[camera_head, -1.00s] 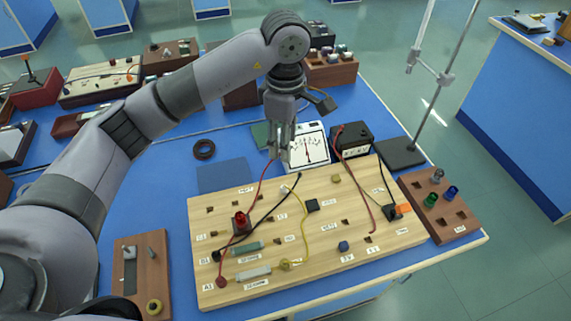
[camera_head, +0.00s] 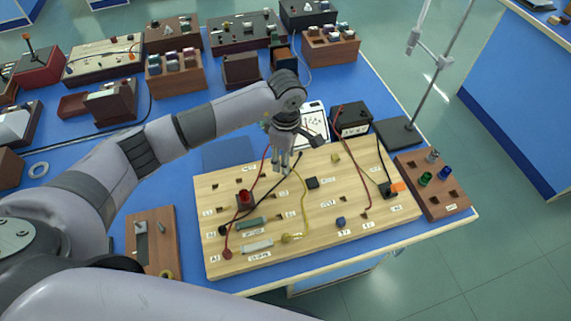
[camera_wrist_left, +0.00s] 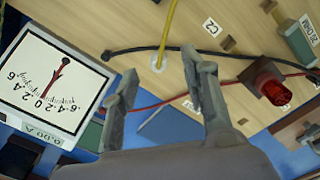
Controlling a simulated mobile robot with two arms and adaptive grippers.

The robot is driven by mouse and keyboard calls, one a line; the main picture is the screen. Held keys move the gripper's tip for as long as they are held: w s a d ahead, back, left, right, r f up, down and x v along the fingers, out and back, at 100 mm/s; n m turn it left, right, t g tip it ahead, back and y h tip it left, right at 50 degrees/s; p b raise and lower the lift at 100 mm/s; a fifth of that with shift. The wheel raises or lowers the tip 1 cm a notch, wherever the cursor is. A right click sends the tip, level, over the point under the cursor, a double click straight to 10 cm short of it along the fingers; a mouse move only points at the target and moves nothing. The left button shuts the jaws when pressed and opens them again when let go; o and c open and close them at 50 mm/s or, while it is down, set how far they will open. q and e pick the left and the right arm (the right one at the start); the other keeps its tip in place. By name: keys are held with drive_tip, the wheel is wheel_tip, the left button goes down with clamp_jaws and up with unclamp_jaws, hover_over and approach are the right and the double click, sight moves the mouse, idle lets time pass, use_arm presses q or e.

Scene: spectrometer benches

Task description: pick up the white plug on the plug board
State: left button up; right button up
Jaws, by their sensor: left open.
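The wooden plug board (camera_head: 240,180) lies on the blue bench in the head view. In the left wrist view a small white plug (camera_wrist_left: 158,63) sits on the board at the end of a yellow cable (camera_wrist_left: 168,30). In the head view I cannot make out the plug clearly beside the gripper. My left gripper (camera_head: 282,168) points down over the back part of the board. In the left wrist view its two fingers (camera_wrist_left: 160,68) are apart and empty, with the plug showing between their tips. Whether they touch it I cannot tell. My right gripper is out of view.
Close by are a black cable (camera_wrist_left: 130,50), a red cable (camera_wrist_left: 150,105), a red lamp (camera_wrist_left: 275,90) and a dial meter (camera_wrist_left: 50,85). A black box (camera_head: 350,120) and a stand (camera_head: 400,130) are behind the board. A wooden holder (camera_head: 440,205) stands at its right.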

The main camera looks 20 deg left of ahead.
use_arm(q)
wheel_tip(320, 180, down, 3)
drive_tip(key=shift+w+f+p, duration=0.15)
drive_tip(key=shift+p, duration=0.2)
clamp_jaws()
idle(0.3)
